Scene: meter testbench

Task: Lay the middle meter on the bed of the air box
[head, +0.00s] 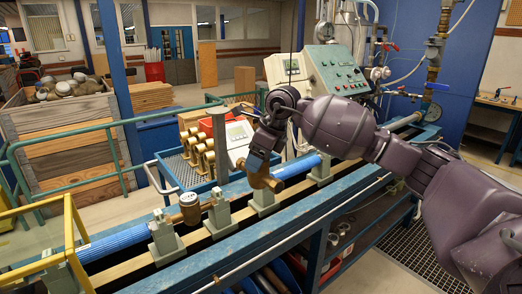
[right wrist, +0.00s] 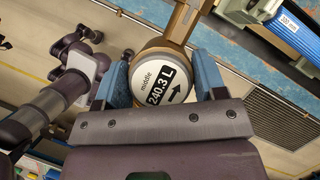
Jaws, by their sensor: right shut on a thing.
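The middle meter has a brass body and a round white face reading "middle 240.3 L" with an arrow, seen in the right wrist view (right wrist: 158,84). My right gripper (right wrist: 160,88) is shut on it, one blue-grey finger on each side of the face. In the head view, my right gripper (head: 262,166) points down above the test bench, with the meter's brass body (head: 274,184) at its fingertips beside a blue pipe piece. Fingers and arm hide part of the meter. I cannot tell which thing is the air box. My left gripper is not in view.
Another brass meter (head: 190,207) sits in the bench line between grey clamps (head: 217,213). Blue pipe pieces (head: 115,243) lie along the bench. Behind it, a blue tray (head: 176,178) holds several brass pieces. A control panel (head: 338,72) stands behind my right arm. Green rails are at left.

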